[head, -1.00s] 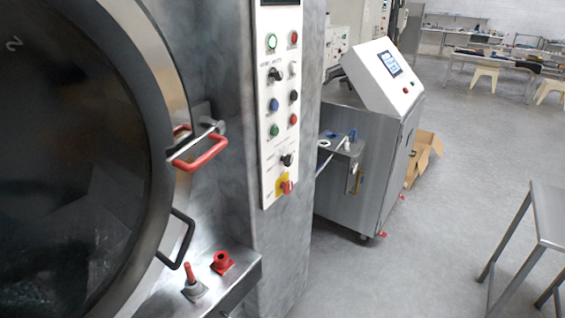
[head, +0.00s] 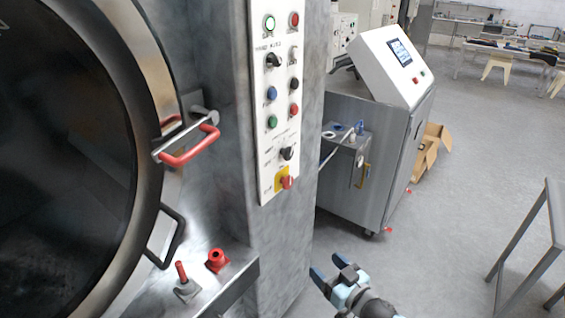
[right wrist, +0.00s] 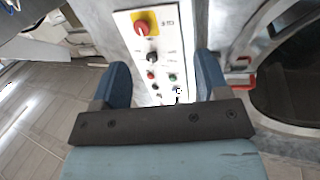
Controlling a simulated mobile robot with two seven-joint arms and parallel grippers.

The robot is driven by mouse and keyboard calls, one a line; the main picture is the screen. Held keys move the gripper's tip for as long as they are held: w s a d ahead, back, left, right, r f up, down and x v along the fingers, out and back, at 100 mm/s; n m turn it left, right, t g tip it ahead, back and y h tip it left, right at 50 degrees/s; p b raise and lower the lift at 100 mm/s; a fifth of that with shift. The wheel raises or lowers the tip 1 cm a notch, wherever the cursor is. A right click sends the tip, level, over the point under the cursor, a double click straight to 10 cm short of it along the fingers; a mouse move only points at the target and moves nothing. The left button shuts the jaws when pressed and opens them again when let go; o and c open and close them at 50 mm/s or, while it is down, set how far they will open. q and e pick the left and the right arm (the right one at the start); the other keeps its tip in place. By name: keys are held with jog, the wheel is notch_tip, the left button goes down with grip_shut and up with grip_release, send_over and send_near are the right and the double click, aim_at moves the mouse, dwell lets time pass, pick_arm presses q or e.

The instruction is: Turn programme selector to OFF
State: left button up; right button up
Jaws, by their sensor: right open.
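A white control panel (head: 280,110) stands upright on the grey machine column. It carries a black rotary knob (head: 287,153) low down, a red knob on a yellow plate (head: 286,182) below that, and another black knob (head: 273,60) near the top. The labels are too small to read, so I cannot tell which is the programme selector or its setting. My right gripper (head: 333,275) is open and empty, below and right of the panel, apart from it. In the right wrist view the lower black knob (right wrist: 152,58) shows beyond the open fingers (right wrist: 163,82). My left gripper is not in view.
A round door with a red handle (head: 190,147) is left of the panel. A ledge with a red fitting (head: 216,260) and red-tipped lever (head: 182,271) juts out below. A grey cabinet with a screen (head: 375,150) stands behind right.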

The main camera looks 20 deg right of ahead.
jog(key=w+d+r+n+y, duration=0.2)
jog(key=w+r+n+y, duration=0.15)
jog(key=w+r, duration=0.5)
jog(key=g+y+b, duration=0.2)
send_near(290, 155)
jog(key=shift+n+h, duration=0.25)
jog(key=shift+n, duration=0.1)
jog(key=b+x, duration=0.1)
jog(key=x, duration=0.8)
jog(key=shift+w+a+r, duration=0.15)
jog(key=shift+w+a, duration=0.1)
jog(key=shift+a, duration=0.05)
jog(key=c, duration=0.9)
